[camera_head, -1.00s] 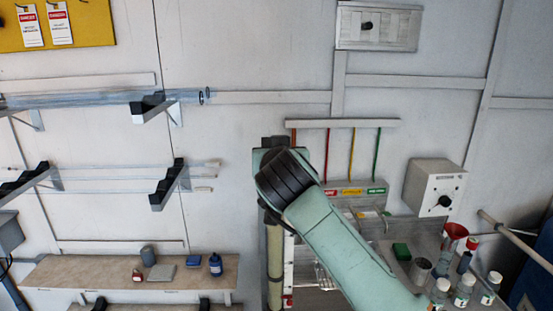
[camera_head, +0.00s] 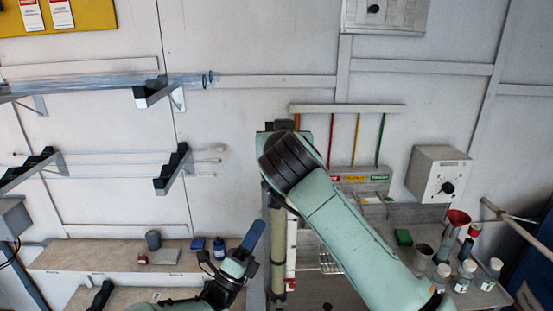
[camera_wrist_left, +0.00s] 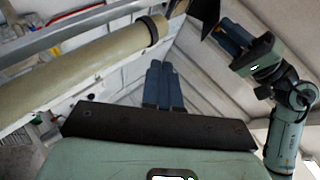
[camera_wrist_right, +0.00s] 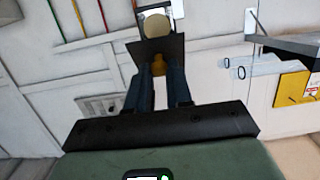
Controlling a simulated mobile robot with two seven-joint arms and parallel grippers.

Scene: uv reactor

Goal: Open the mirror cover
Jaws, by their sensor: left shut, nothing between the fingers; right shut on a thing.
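A dark plate (camera_wrist_right: 173,48), which looks like the mirror cover, shows in the right wrist view with a yellow knob (camera_wrist_right: 158,66) below it. A round tan disc (camera_wrist_right: 158,27) shows just above the plate. My right gripper (camera_wrist_right: 158,78) is shut on the knob; in the left wrist view its blue fingers (camera_wrist_left: 230,34) meet the dark plate (camera_wrist_left: 211,20). In the head view my right arm hides that gripper. My left gripper (camera_head: 254,235) is shut and empty, beside the upright beige tube (camera_head: 277,240); its fingers also show in the left wrist view (camera_wrist_left: 163,85).
A bench (camera_head: 70,258) with a mug and a blue bottle (camera_head: 219,248) lies at left. Wall racks (camera_head: 175,170) hold glass tubes. At right are a grey control box (camera_head: 438,174), a red funnel (camera_head: 458,217) and several bottles.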

